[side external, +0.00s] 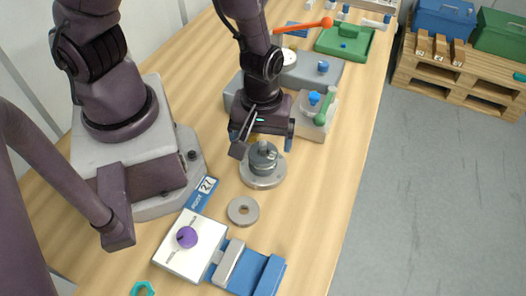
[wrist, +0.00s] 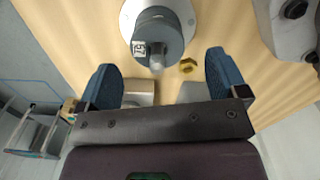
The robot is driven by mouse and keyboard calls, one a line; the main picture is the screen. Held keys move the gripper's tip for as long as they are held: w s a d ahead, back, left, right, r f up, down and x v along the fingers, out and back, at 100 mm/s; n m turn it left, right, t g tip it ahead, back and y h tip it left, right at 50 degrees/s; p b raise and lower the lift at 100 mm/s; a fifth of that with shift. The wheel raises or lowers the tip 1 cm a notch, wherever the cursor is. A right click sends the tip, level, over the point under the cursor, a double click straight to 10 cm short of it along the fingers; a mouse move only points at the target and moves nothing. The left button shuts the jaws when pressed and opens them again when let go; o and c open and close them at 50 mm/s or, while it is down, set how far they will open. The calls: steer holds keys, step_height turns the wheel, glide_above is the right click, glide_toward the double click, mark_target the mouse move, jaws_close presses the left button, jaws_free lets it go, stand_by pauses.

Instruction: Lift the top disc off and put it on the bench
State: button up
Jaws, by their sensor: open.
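A round grey vessel (side external: 263,160) stands upright on a wider pale base flange (side external: 262,181) on the bench, below my gripper. In the wrist view the vessel (wrist: 160,31) shows a small marked label and a short pale stub. Which part of it is the top disc I cannot tell for sure. A separate grey ring-shaped disc (side external: 234,213) lies flat on the bench in front of it. My gripper (side external: 264,146) is open and empty, its two blue fingers apart. In the wrist view the vessel is beyond the fingertips (wrist: 160,62), between their lines. Contact is not visible.
A white box with a purple knob (side external: 187,238) and a blue fixture (side external: 255,268) stand at the near end. A blue label plate (side external: 203,194) lies left of the disc. Grey block and bottles (side external: 318,108) stand behind right. Bare bench (side external: 315,190) lies right of the vessel.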

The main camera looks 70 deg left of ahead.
steer(key=shift+w+f, duration=0.1)
steer(key=shift+f, duration=1.5)
steer(key=c, duration=1)
steer(key=shift+d+r, duration=0.1)
steer(key=shift+r, duration=0.05)
step_height(320, 180, up, 13)
